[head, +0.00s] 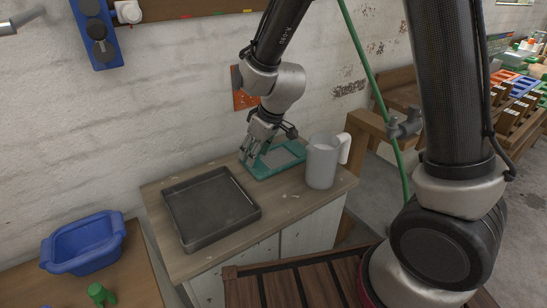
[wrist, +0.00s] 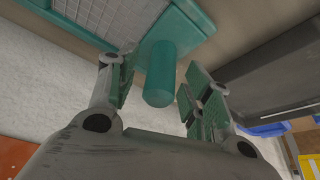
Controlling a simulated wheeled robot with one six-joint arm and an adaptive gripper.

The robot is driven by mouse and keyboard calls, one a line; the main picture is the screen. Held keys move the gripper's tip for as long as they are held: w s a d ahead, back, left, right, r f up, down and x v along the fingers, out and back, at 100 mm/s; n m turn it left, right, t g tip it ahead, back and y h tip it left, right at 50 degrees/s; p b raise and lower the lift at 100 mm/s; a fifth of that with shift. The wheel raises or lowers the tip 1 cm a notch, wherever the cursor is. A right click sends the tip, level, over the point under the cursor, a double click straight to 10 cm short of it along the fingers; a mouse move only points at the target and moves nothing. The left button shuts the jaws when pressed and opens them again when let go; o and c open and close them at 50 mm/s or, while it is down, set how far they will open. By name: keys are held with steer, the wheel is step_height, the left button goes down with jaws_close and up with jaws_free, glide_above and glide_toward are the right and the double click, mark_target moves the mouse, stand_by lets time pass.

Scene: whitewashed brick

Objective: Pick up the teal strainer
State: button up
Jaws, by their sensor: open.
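The teal strainer (head: 275,159) lies flat at the back of the wooden cabinet top, a rectangular frame with a pale mesh. In the wrist view its mesh and frame (wrist: 192,17) fill the top, and its round handle (wrist: 158,75) points toward my gripper. My gripper (head: 246,160) is above the strainer's left end in the head view. In the wrist view my gripper (wrist: 150,95) is open, with one finger on each side of the handle. I cannot tell whether either finger touches it.
A dark metal tray (head: 211,240) lies just left of the strainer. A grey-white jug (head: 321,165) stands close on its right. The brick wall (head: 150,110) is right behind. A blue basin (head: 83,243) sits on a lower surface at the left.

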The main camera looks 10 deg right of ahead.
steer(key=shift+c, duration=0.2)
jaws_close()
